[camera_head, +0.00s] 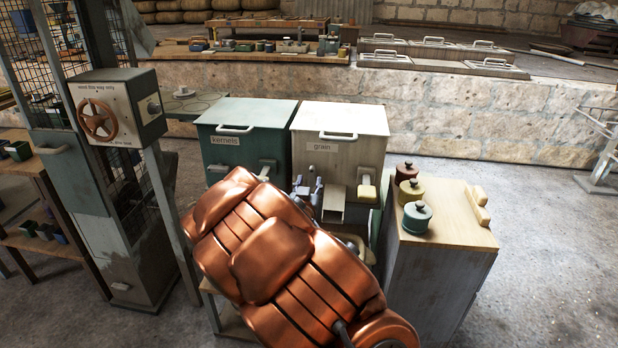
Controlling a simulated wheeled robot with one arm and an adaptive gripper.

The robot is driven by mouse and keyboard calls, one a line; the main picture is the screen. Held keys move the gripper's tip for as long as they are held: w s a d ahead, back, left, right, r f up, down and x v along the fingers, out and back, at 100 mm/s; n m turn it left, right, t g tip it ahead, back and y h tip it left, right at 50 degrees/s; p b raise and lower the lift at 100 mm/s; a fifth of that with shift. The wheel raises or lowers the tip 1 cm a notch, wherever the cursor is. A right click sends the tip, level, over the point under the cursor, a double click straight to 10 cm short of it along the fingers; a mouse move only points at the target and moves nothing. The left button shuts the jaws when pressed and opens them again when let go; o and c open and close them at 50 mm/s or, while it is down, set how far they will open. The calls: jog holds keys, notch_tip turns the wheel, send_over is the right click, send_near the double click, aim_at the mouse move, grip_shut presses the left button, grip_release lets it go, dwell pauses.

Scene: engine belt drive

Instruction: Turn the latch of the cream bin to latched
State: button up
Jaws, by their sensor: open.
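The cream bin (340,130), labelled "grain", stands beside a green bin in the head view. A grey fitting with a pale lever (367,189), which looks like its latch, is at the right of its front. The lever appears to point down; I cannot tell whether it is latched. A small round knob (312,168) sits left of it. My gripper (308,187) is open in front of the bin's lower left front, left of the lever and apart from it. My copper-coloured arm hides the lower fronts of both bins.
The green bin (240,120), labelled "kernels", stands left with its own lever. A cabinet (440,255) with several lidded pots stands close on the right. A stone wall runs behind.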

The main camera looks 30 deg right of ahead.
aim_at(311, 174)
jog(key=shift+b+x, duration=0.3)
jog(key=shift+x, duration=2.45)
grip_shut()
